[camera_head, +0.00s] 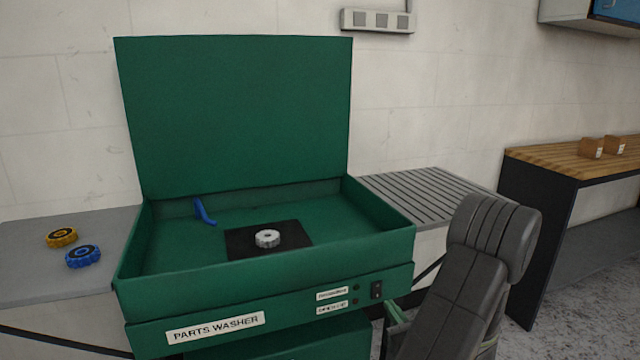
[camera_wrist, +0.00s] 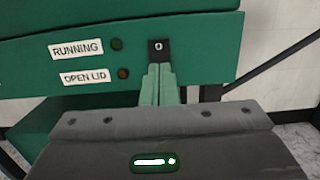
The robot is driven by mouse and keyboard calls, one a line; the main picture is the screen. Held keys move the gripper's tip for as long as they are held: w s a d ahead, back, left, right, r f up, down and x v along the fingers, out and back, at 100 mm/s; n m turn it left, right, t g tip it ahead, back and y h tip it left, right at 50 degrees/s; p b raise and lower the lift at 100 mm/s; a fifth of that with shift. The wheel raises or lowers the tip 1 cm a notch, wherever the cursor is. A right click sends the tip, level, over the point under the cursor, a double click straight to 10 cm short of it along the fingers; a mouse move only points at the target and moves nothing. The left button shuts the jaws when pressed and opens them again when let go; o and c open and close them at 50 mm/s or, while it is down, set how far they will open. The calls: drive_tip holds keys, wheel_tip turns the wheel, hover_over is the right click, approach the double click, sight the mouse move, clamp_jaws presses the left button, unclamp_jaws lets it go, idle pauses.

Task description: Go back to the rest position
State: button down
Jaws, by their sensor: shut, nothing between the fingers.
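My gripper (camera_wrist: 160,75) is shut and empty in the wrist view.
A silver round part (camera_head: 267,238) sits on a black mat (camera_head: 240,243) in the washer basin, near a blue nozzle (camera_head: 204,212). Yellow (camera_head: 61,237) and blue (camera_head: 83,256) parts lie on the left shelf (camera_head: 30,285). A ribbed drainboard (camera_head: 420,193) and a wooden bench (camera_head: 560,158) are at right.

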drive_tip(key=v, duration=0.5)
drive_tip(key=shift+s+r, duration=0.2)
drive_tip(key=shift+s, duration=0.25)
